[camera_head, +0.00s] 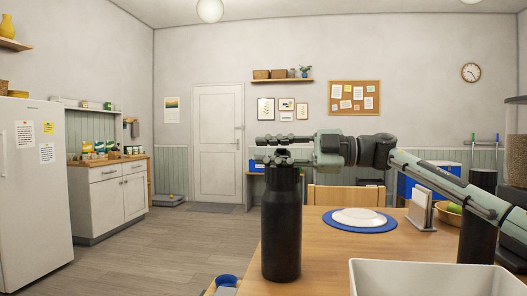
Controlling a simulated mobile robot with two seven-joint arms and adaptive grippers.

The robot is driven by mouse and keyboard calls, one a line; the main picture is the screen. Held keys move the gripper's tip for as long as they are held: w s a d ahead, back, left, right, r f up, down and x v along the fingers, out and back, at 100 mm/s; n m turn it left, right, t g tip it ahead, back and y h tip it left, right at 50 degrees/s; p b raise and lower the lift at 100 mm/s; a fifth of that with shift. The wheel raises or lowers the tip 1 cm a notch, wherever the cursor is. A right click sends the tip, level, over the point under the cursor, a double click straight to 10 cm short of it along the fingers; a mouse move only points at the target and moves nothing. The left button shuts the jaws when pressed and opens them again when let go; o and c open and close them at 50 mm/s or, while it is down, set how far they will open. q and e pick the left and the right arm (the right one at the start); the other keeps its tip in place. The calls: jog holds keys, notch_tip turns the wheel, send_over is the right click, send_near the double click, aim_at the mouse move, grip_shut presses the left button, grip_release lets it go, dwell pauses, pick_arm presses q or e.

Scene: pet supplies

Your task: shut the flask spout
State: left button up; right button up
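A tall black flask (281,228) stands upright near the left edge of the wooden table. Its top and spout are largely hidden by my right gripper (268,149), which reaches in from the right and lies level across the top of the flask. The fingers point left, at or just above the flask's top. I cannot tell whether they touch it, how far apart they are, or how the spout stands. My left gripper is out of view.
On the table (330,262) are a white tub (440,280) at the front, a white plate (358,217) on a blue mat (332,224), a napkin holder (421,208) and a bowl (447,214). A chair (345,195) stands behind.

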jog(key=s+d, duration=0.2)
jog(key=d, duration=0.8)
jog(key=shift+d, duration=0.35)
